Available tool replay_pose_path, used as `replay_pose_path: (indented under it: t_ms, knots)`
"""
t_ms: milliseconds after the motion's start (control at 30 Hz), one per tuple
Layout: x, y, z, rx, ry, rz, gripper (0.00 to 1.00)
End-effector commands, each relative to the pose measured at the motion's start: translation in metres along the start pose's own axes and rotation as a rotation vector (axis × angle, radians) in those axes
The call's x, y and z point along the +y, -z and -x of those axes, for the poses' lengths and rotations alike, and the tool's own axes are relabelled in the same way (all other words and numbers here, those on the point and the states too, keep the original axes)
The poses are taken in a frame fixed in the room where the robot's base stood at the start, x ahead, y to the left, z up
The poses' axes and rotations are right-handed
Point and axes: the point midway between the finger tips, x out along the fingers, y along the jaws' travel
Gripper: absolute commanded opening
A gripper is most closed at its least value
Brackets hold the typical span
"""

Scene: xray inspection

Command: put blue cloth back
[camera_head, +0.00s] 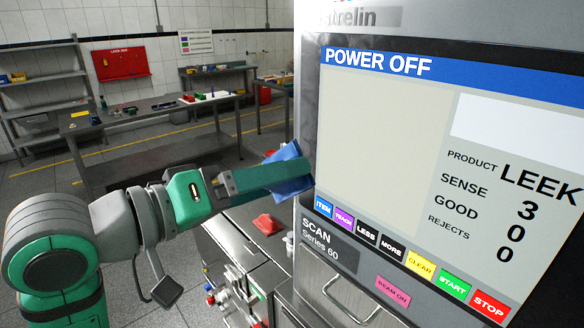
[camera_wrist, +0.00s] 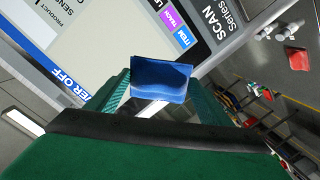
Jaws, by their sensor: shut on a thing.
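The blue cloth (camera_head: 287,172) is held at the end of my gripper (camera_head: 278,178), close to the left edge of the machine's screen panel. It also shows in the wrist view (camera_wrist: 161,79), between my green fingers, with the gripper (camera_wrist: 165,95) shut on it. The cloth is raised above the counter. I cannot tell whether it touches the machine.
The screen (camera_head: 430,170) reads POWER OFF and has coloured buttons below it. A red cloth-like item (camera_head: 267,224) lies on the metal surface (camera_head: 235,240) below my gripper. Workbenches (camera_head: 150,112), shelves (camera_head: 40,90) and a red board (camera_head: 120,63) stand behind.

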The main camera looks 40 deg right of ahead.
Motion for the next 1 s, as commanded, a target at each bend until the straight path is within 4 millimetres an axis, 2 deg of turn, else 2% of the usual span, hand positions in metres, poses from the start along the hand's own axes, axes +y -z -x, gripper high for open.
replay_pose_path:
  t_ms: [67, 200, 333, 467, 567, 700, 800, 900, 1000]
  knots:
    - [-0.001, -0.021, -0.008, -0.079, 0.099, -0.009, 0.56]
    - [-0.018, -0.061, -0.017, -0.213, 0.314, 0.014, 0.56]
    - [-0.039, -0.091, -0.015, -0.308, 0.511, 0.061, 0.56]
    - [-0.063, -0.120, -0.005, -0.388, 0.715, 0.136, 0.56]
    - [-0.085, -0.145, 0.010, -0.447, 0.885, 0.222, 0.56]
    - [-0.122, -0.187, 0.049, -0.515, 1.136, 0.417, 0.56]
    - [-0.141, -0.213, 0.079, -0.535, 1.255, 0.550, 0.56]
    - [-0.153, -0.232, 0.104, -0.541, 1.328, 0.654, 0.56]
    - [-0.158, -0.243, 0.119, -0.541, 1.365, 0.715, 0.56]
